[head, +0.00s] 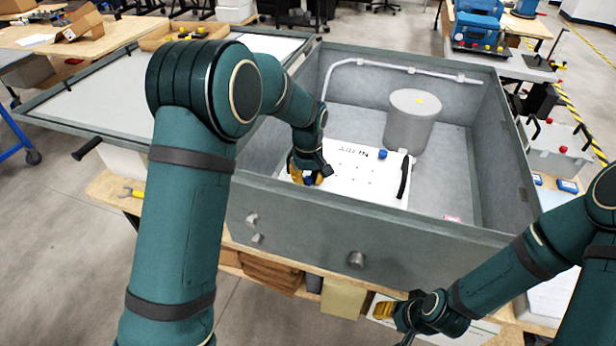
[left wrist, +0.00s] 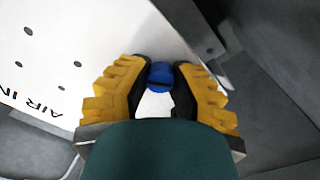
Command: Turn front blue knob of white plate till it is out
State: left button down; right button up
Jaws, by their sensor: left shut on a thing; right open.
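The white plate (head: 350,180) lies inside the grey open box, with black print and small holes; it also shows in the left wrist view (left wrist: 60,60). My left gripper (head: 308,178) reaches down at the plate's front left. In the left wrist view its yellow-backed fingers (left wrist: 162,88) are closed on both sides of the front blue knob (left wrist: 160,75). The knob is mostly hidden by the gripper in the head view. A second blue knob (head: 383,154) stands on the plate's rear part. My right gripper (head: 385,311) is open and empty in front of the box.
The grey box (head: 300,222) has high walls around the plate. A grey cylinder (head: 411,122) stands behind the plate, and a black handle (head: 403,177) rises at its right. A pale pipe (head: 400,68) runs along the rear wall. The box floor right of the plate is mostly free.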

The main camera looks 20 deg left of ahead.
pick_arm(q)
jog(key=n, duration=0.1)
jog(key=n+p, duration=0.1)
jog(key=n, duration=0.1)
jog(key=shift+s+f+n, duration=0.15)
jog(key=shift+s+n, duration=0.05)
jog(key=shift+n, duration=0.1)
jog(key=n+p, duration=0.2)
jog(key=n, duration=0.2)
jog(key=shift+n, duration=0.3)
jog(key=n+p, duration=0.3)
jog(key=n, duration=0.2)
jog(key=shift+n, duration=0.3)
jog(key=n+p, duration=0.1)
jog(key=n, duration=0.1)
jog(key=shift+n+p, duration=0.3)
jog(key=shift+p, duration=0.05)
jog(key=shift+n+p, duration=0.3)
jog(key=shift+n, duration=0.6)
jog(key=n, duration=0.2)
jog(key=shift+n, duration=0.3)
jog(key=n, duration=0.3)
jog(key=shift+n, duration=2.1)
